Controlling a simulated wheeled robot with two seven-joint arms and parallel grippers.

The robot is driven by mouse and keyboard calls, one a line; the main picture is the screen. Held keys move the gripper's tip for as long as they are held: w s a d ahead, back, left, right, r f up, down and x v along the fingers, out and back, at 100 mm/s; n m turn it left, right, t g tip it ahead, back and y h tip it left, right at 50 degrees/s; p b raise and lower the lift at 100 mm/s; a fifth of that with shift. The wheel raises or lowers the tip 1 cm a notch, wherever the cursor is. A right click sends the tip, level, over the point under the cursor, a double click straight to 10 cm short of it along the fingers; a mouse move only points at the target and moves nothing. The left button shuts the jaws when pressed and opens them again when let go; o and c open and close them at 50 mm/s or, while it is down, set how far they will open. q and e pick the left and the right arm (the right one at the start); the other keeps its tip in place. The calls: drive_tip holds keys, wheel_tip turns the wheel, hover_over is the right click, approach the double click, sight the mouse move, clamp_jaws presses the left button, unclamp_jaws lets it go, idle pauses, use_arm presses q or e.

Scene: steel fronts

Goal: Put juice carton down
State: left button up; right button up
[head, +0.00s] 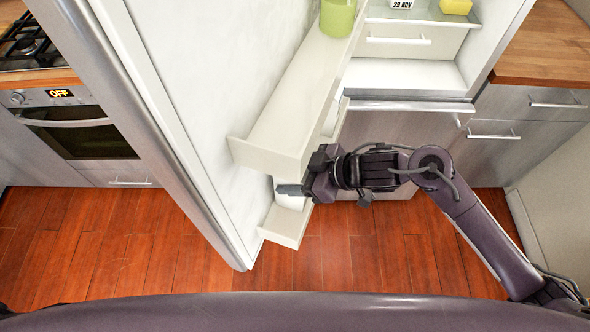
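A white object, perhaps the juice carton (289,201), shows in part at the lower shelf (285,226) of the open fridge door. The shelf above and my gripper hide most of it. My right gripper (291,189) reaches in from the right at this lower shelf, with a dark finger across the white object. I cannot tell whether the fingers are shut on it, or whether it rests on the shelf. My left gripper is out of view.
The fridge door (190,90) stands open on the left. Its upper shelf (285,115) is just above my gripper and bears a green container (337,18). The fridge compartment (405,75) is open behind. Wooden floor (380,260) lies clear below.

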drive_tip(key=o, duration=1.6)
drive_tip(key=shift+f, duration=0.1)
drive_tip(key=b+v, duration=0.1)
drive_tip(key=v, duration=1.1)
